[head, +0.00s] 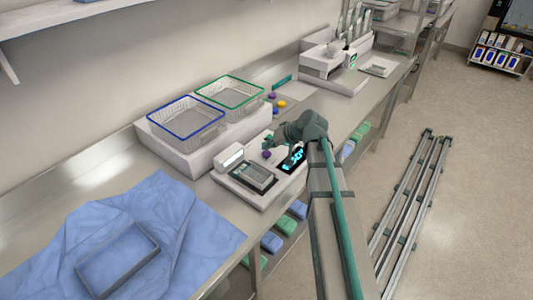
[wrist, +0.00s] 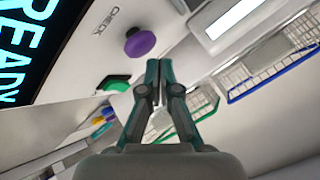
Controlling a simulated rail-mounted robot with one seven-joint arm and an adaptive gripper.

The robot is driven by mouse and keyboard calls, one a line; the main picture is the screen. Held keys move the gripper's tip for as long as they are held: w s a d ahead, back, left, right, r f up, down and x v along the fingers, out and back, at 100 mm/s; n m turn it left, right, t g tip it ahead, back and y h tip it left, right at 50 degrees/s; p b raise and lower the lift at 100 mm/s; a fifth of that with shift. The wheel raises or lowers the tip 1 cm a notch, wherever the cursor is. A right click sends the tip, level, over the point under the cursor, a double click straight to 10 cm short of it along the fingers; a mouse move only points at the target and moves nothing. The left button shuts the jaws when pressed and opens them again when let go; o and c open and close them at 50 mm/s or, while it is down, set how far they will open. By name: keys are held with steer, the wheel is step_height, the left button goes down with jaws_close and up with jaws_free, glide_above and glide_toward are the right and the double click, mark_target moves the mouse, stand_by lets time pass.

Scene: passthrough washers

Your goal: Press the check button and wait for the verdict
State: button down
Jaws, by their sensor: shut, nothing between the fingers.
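The check button is a purple round knob (wrist: 140,43) on a white panel, beside the printed word CHECK, in the wrist view. It also shows in the head view as a small purple spot (head: 267,154) on the white device (head: 229,184). A dark display (wrist: 25,45) reads READY in cyan letters; it shows in the head view too (head: 293,158). My gripper (wrist: 158,66) is shut and empty, its tips close to the purple button in the picture. I see no contact, but the gap is hard to judge. In the head view my gripper (head: 268,142) is just above the button.
A green button (wrist: 115,82) is near the purple one. Blue-rimmed (head: 187,122) and green-rimmed (head: 230,92) wire baskets stand on a white block behind the device. A blue cloth (head: 190,225) with a grey tray (head: 112,272) covers the near bench.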

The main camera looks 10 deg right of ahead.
mark_target(268, 153)
steer(key=shift+f, duration=0.15)
stand_by(0.5)
steer(key=shift+f+b, duration=0.3)
steer(key=shift+b, duration=0.05)
steer(key=shift+f+b, duration=0.4)
steer(key=shift+f, duration=0.15)
stand_by(0.8)
steer(key=shift+r, duration=0.1)
steer(key=shift+r+p, duration=0.55)
steer(key=shift+r, duration=0.4)
steer(key=shift+r+p, duration=1.4)
steer(key=shift+r, duration=1.1)
